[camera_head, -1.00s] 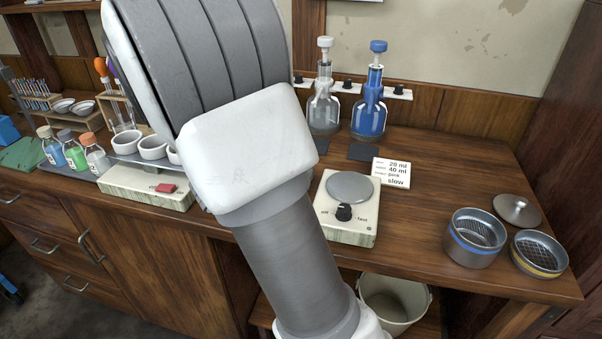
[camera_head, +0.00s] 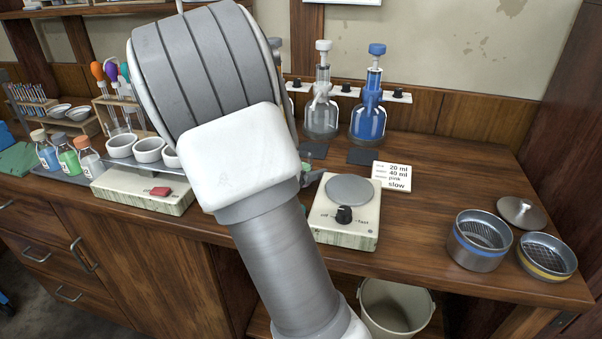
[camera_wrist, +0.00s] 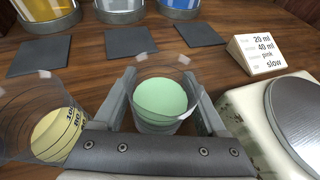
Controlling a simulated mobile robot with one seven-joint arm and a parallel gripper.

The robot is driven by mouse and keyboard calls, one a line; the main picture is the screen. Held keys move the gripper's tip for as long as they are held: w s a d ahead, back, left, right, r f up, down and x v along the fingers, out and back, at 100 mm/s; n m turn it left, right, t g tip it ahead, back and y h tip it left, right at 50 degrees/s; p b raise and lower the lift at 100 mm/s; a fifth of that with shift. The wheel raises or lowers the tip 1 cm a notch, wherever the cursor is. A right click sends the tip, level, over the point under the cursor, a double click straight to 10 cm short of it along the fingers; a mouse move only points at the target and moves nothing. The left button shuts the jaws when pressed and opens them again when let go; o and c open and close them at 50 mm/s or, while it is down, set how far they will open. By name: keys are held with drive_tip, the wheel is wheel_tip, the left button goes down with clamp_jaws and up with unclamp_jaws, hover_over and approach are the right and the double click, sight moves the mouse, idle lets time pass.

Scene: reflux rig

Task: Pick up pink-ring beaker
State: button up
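In the wrist view, a clear beaker (camera_wrist: 160,112) with pale green inside stands between the two fingers of my gripper (camera_wrist: 160,85). The fingers flank its sides closely, and I cannot tell whether they press on it. No pink ring can be made out on it. A second clear beaker (camera_wrist: 48,130) with pale yellow and dark markings is at the left, outside the fingers.
A hotplate (camera_head: 346,205) with a knob stands right of the beakers, a label card (camera_head: 392,176) behind it. Glass bottles, including a blue one (camera_head: 368,120), line the back. Metal sieves (camera_head: 478,245) sit at the right. A bucket (camera_head: 395,305) is below the bench edge.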

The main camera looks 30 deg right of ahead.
sight(307, 154)
drive_tip(key=c, duration=1)
drive_tip(key=shift+c, duration=0.2)
drive_tip(key=shift+r, duration=0.1)
drive_tip(key=shift+r+p, duration=0.55)
drive_tip(key=shift+r, duration=0.5)
drive_tip(key=shift+r+p, duration=0.45)
drive_tip(key=shift+r, duration=0.5)
drive_tip(key=s+d+r+p, duration=0.6)
drive_tip(key=s+d+r, duration=0.1)
drive_tip(key=r, duration=0.4)
drive_tip(key=shift+s+d+r, duration=0.35)
drive_tip(key=shift+s+r, duration=0.05)
drive_tip(key=shift+s, duration=0.45)
